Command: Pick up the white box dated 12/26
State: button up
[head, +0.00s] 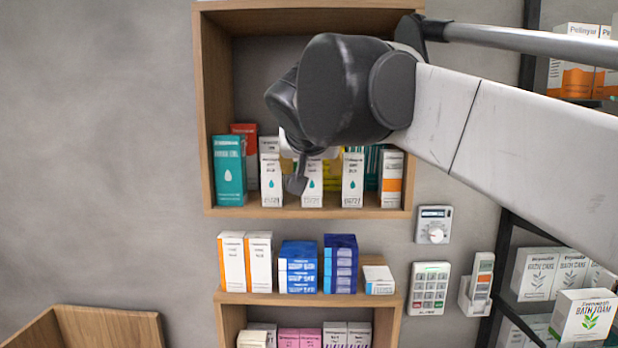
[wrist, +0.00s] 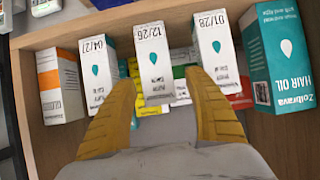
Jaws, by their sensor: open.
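The white box dated 12/26 (wrist: 153,52) stands in the upper wooden cubby, between two similar white boxes with teal drops. They are dated 01/28 (wrist: 215,45) and what looks like 04/27 (wrist: 97,68). In the head view the 12/26 box (head: 312,192) is the middle white one, its top partly hidden by my gripper. My gripper (wrist: 160,86) is open. Its yellow-brown fingers show on either side of the 12/26 box in the wrist view, with gaps between. I cannot tell how far the fingertips reach along the box.
A teal hair oil box (head: 229,171) and an orange-striped box (head: 391,179) stand at the ends of the row. Red and yellow boxes stand behind. The cubby's wooden walls (head: 206,110) enclose the row. A lower shelf (head: 255,298) holds more boxes.

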jog(key=shift+w+d+f, duration=0.1)
jog(key=shift+w+f, duration=0.15)
jog(key=shift+w, duration=0.1)
jog(key=shift+s+r, duration=0.1)
jog(key=shift+s, duration=0.1)
jog(key=c, duration=1.2)
